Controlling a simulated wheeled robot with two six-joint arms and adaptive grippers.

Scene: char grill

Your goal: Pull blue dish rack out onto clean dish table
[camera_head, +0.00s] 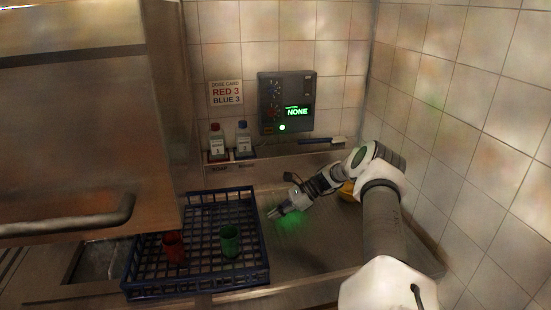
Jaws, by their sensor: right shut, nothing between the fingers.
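The blue dish rack (205,259) lies on the metal counter, left of the middle. A red cup (174,247) and a green cup (230,241) stand in it. Part of its left side reaches below the raised steel hood. The clean dish table (330,240) is the metal surface to the right of the rack. My right gripper (272,213) is shut and empty, just right of the rack's right side and apart from it as far as I can tell. My left gripper is not in view.
A steel hood with a bar handle (70,217) fills the left. A shelf at the back holds two bottles (217,141) and a brush (322,141). A control box (286,101) reads NONE. Tiled walls close the back and right.

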